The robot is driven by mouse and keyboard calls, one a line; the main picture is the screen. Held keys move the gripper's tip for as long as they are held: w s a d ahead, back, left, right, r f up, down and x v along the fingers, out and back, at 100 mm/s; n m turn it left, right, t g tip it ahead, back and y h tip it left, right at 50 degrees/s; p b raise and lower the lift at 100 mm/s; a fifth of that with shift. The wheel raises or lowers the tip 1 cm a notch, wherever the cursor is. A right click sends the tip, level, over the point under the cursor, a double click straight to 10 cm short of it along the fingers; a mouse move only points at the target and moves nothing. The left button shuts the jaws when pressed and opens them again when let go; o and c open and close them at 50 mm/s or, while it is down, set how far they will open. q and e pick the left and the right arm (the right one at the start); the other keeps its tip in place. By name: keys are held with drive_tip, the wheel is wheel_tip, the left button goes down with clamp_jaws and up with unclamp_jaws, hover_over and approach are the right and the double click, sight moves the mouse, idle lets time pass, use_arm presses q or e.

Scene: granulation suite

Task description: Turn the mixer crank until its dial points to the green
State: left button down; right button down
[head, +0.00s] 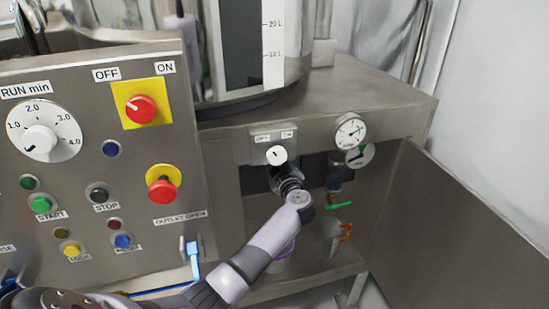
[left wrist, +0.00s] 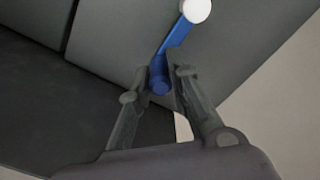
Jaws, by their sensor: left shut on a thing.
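My left arm reaches in from the lower left in the head view, and my left gripper (head: 279,173) is inside the open cabinet bay below the OFF/ON switch, small and partly hidden there. In the left wrist view, the fingers of the left gripper (left wrist: 166,88) are shut on the lower end of a blue crank arm (left wrist: 175,42). A white round knob (left wrist: 197,10) sits at its upper end. In the head view I cannot make out the crank.
A control panel (head: 90,190) with buttons and a red knob stands at left. The white OFF/ON switch (head: 277,155) is just above my gripper. A green handle (head: 338,205) and an orange-handled part (head: 346,231) are to its right. An open door (head: 450,220) bounds the right.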

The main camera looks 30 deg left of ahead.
use_arm(q)
drive_tip(key=shift+w+d+r+m+p, duration=0.1)
drive_tip(key=shift+m+p, duration=0.3)
drive_tip(key=shift+p, duration=0.4)
drive_tip(key=w+d+f+m+p, duration=0.1)
drive_tip(key=f+m, duration=0.4)
drive_tip(key=m, duration=0.5)
drive_tip(key=w+d+f+m+p, duration=0.2)
drive_tip(key=f+m, duration=0.3)
drive_tip(key=m, duration=0.6)
drive_tip(key=shift+w+d, duration=0.6)
drive_tip(key=shift+w, duration=0.2)
